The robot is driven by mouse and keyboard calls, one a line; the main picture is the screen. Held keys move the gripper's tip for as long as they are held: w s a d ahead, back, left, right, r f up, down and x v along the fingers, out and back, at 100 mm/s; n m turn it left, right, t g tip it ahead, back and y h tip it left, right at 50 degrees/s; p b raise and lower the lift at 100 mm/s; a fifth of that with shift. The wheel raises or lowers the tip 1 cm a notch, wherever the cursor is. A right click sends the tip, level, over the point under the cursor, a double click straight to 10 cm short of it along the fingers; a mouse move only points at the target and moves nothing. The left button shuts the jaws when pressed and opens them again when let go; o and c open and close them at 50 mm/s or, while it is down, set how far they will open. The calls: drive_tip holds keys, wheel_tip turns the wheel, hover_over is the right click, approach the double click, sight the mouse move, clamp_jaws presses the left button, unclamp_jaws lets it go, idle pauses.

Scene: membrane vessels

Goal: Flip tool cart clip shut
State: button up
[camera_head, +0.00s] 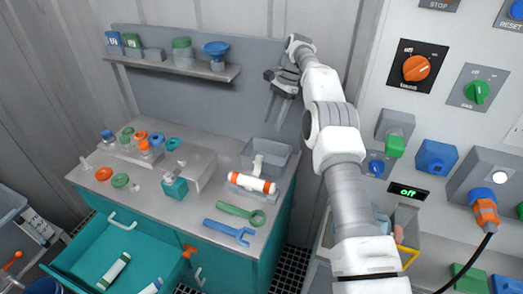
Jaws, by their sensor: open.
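The tool cart (225,197) is teal with a grey top. On its top, a white cylinder with orange ends (258,183) lies in a low grey cradle. A small white upright piece (258,164) rises beside the cylinder; it may be the raised clip, but it is too small to tell. An orange piece (190,251) is on the cart's front edge, near a door handle. My gripper (278,106) is open and empty, pointing down in front of the back panel. It is above and behind the cylinder, apart from everything on the cart.
A grey bin (266,152) stands behind the cylinder. A green ring wrench (240,214) and a blue wrench (229,232) lie in front. An open teal drawer (110,262) juts out at front left. A shelf (170,66) holds a blue funnel (216,50). A control panel (455,120) stands right.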

drive_tip(key=f, duration=0.1)
approach(258, 166)
drive_tip(key=x, duration=0.5)
drive_tip(key=shift+w+a+f, duration=0.1)
drive_tip(key=shift+w+a, duration=0.05)
drive_tip(key=shift+w, duration=0.25)
clamp_jaws()
idle(0.4)
